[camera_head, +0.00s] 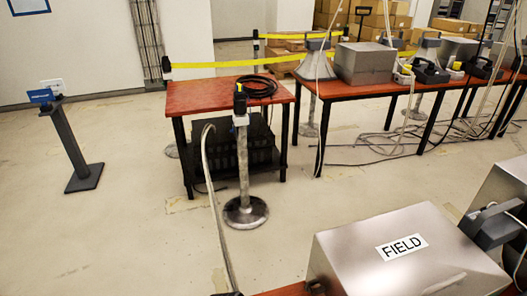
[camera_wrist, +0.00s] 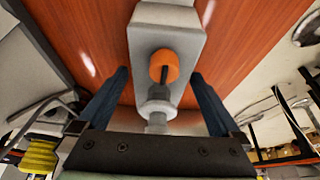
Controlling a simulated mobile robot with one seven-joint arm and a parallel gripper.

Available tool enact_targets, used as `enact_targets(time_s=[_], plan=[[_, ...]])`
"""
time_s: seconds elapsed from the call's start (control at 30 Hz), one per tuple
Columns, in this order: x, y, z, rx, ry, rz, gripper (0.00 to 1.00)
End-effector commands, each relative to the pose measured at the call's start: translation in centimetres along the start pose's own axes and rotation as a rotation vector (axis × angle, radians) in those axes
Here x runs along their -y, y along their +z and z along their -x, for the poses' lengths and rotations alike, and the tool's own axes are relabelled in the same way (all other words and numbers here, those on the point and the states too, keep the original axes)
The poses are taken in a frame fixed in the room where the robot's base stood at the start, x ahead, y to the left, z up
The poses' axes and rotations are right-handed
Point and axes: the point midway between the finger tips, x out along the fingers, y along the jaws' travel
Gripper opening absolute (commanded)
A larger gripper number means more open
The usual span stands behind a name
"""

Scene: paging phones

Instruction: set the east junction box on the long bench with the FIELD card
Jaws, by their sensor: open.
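A FIELD card (camera_head: 402,247) is on the sloping top of a brushed-metal box (camera_head: 345,250), which sits on a near red-topped bench (camera_head: 285,290) at the lower right. In the wrist view, a light grey box (camera_wrist: 185,22) with an orange knob (camera_wrist: 164,66) and a pale cable fitting (camera_wrist: 157,106) is over a red wood surface (camera_wrist: 85,50). I cannot tell whether it is the east junction box. My gripper (camera_wrist: 160,74) is open, one dark finger on each side of the knob and fitting. No grip is visible. I cannot make out my gripper in the head view.
A small red table (camera_head: 210,95) with a coiled black cable (camera_head: 257,86) stands beyond a post (camera_head: 243,165). A far bench (camera_head: 350,92) holds a metal box (camera_head: 366,62) and phones. Cables trail on the floor. A sign stand (camera_head: 72,145) is at left; open floor lies between.

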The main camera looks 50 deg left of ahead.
Motion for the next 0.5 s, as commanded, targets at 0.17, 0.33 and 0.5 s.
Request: enact_targets(time_s=[0.17,0.33,0.5], plan=[[0.1,0.0,3.7,-0.001,-0.004,0.001,1.00],[0.1,0.0,7.4,-0.001,-0.004,0.001,1.00],[0.1,0.0,10.0,0.000,-0.002,0.001,1.00]])
